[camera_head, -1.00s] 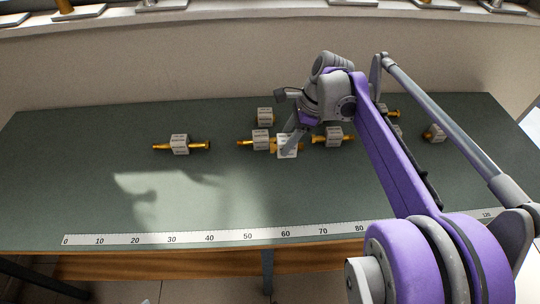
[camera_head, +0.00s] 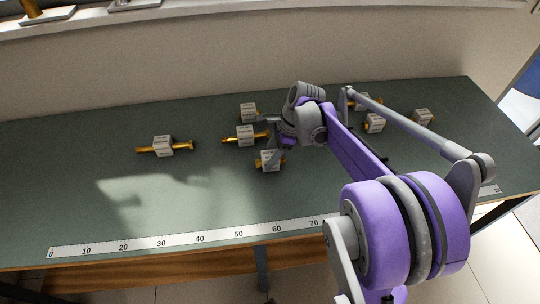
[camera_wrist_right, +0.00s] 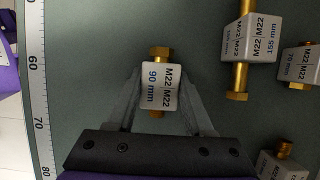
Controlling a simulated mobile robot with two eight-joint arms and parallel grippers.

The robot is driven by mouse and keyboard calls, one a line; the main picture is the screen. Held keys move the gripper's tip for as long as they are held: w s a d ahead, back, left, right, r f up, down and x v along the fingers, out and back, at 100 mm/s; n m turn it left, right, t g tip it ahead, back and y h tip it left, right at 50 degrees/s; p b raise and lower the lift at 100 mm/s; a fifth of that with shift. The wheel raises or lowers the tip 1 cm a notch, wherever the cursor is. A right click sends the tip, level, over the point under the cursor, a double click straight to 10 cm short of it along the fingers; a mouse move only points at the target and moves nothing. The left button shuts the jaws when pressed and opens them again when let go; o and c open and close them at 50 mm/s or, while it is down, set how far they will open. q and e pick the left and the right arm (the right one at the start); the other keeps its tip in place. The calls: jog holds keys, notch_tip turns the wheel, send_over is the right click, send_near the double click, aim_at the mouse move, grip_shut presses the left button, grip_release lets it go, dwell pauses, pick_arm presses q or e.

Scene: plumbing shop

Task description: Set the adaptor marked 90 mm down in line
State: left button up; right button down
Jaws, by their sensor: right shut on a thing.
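The adaptor marked 90 mm (camera_wrist_right: 158,92) is a pale block with blue and black print and short brass ends. It sits between the fingers of my right gripper (camera_wrist_right: 161,98), which is shut on it. In the head view the same adaptor (camera_head: 270,161) is at the front of the group, and my right gripper (camera_head: 276,148) reaches it from behind and right. I cannot tell whether it touches the bench. A long adaptor (camera_head: 163,146) lies far left, and another (camera_head: 246,136) lies just behind the held one. My left gripper is not in view.
A printed ruler (camera_head: 200,239) runs along the front edge of the green bench (camera_head: 70,190). The 155 mm adaptor (camera_wrist_right: 249,42) and a 70 mm one (camera_wrist_right: 301,64) lie right in the wrist view. More adaptors (camera_head: 374,123) stand behind my arm. The front left is clear.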

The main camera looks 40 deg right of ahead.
jog(key=c, duration=0.7)
grip_release()
jog(key=shift+f, duration=0.2)
jog(key=shift+c, duration=0.2)
jog(key=o, duration=0.5)
jog(key=shift+r, duration=0.1)
jog(key=shift+c, duration=0.2)
jog(key=shift+r, duration=0.15)
jog(key=v, duration=1.2)
jog(key=shift+p, duration=0.45)
